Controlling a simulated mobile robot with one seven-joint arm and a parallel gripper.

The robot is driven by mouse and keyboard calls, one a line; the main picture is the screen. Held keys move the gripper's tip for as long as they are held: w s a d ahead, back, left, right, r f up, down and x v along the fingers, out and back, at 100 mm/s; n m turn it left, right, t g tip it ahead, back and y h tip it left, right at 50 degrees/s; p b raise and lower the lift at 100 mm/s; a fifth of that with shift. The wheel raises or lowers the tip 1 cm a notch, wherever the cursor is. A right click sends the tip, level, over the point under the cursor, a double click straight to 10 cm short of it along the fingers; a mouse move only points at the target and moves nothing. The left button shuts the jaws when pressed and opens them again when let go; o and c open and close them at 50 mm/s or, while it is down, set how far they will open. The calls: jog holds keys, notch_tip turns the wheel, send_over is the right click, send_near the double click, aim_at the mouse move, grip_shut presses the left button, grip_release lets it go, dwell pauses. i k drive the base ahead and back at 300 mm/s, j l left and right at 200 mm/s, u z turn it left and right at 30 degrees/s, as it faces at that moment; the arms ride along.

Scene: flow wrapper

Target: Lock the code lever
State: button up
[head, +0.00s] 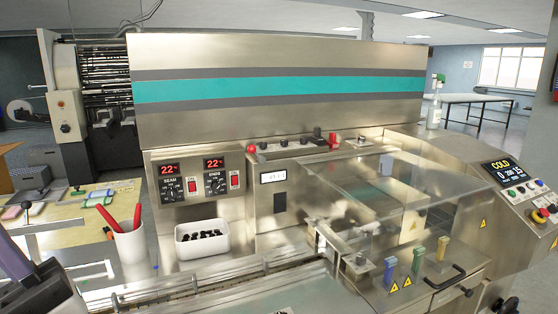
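The wrapping machine's steel front fills the head view. I cannot tell for sure which part is the code lever. On the top ledge are a small black upright lever (317,132) and a red knob (333,141). Blue (390,270), green (417,261) and yellow (442,246) upright tabs stand at the lower right, by the clear guard (385,205). A dark purple-grey block (35,292) is cut off at the lower left, and I cannot tell what it is. My gripper is not recognisable in this view.
A white bin (201,252) of black parts and a white cup (130,247) with red-handled tools stand at the front left. A black drawer-like handle (445,278) is at the lower right. The control panel (510,173) reads COLD. A work table (50,240) lies left.

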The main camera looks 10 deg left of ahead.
aim_at(252, 149)
jog(key=i+l, duration=0.1)
jog(key=l, duration=0.35)
jog(key=i+l, duration=0.1)
jog(key=l, duration=0.3)
jog(key=i+l, duration=0.15)
jog(key=l, duration=0.3)
jog(key=u, duration=2.15)
